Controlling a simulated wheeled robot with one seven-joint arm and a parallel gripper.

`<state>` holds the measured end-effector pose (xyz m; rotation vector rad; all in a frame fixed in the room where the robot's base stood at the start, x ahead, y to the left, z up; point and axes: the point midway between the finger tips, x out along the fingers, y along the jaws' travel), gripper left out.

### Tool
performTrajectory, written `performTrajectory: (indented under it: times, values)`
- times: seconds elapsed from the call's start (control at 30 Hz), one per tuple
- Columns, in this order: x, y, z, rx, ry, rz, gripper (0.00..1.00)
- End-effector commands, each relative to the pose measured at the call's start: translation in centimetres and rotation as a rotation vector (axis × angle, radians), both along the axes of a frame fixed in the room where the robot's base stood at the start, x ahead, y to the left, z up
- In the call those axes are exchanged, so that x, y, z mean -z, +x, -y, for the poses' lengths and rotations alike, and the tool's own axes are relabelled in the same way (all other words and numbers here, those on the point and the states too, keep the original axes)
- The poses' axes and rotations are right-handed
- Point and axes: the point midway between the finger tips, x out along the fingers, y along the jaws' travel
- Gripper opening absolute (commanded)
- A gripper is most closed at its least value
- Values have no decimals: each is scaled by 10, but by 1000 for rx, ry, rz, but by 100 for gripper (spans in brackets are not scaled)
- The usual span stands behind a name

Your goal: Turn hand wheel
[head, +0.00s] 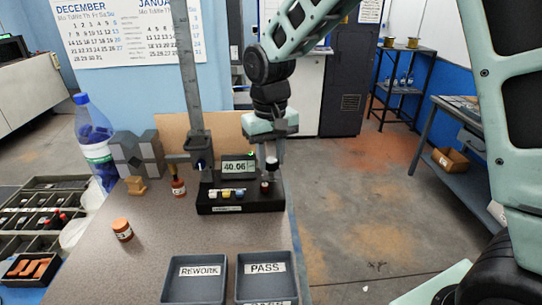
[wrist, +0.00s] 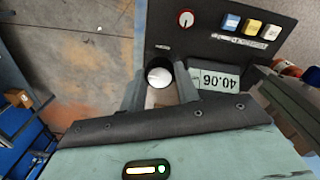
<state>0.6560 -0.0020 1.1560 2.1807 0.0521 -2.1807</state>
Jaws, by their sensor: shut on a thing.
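A black instrument base (head: 240,205) stands on the bench, with a display (head: 238,167) reading 40.06. At its right stands a round, dark-rimmed, pale-topped knob (head: 271,163), which I take to be the hand wheel. My gripper (head: 270,150) comes down on it from above. In the wrist view my gripper (wrist: 161,85) is shut on the hand wheel (wrist: 158,76), with a finger on each side. Its pale top shows between the fingertips; its lower part is hidden. The display (wrist: 214,80) is just to the right there.
REWORK (head: 194,291) and PASS (head: 264,288) trays lie in front. Open floor lies right.

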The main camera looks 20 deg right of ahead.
Motion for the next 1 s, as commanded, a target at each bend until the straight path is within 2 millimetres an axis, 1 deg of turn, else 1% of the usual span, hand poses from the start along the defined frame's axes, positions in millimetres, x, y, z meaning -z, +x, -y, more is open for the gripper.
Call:
performTrajectory:
  times: [0.23,0.63,0.67,0.7,1.0]
  values:
    - [-1,1,0,50,0,4,9]
    - [-1,1,1,56,0,3,9]
    - [-1,1,0,56,0,4,34]
    - [-1,1,0,56,0,3,40]
    - [-2,1,0,55,0,2,40]
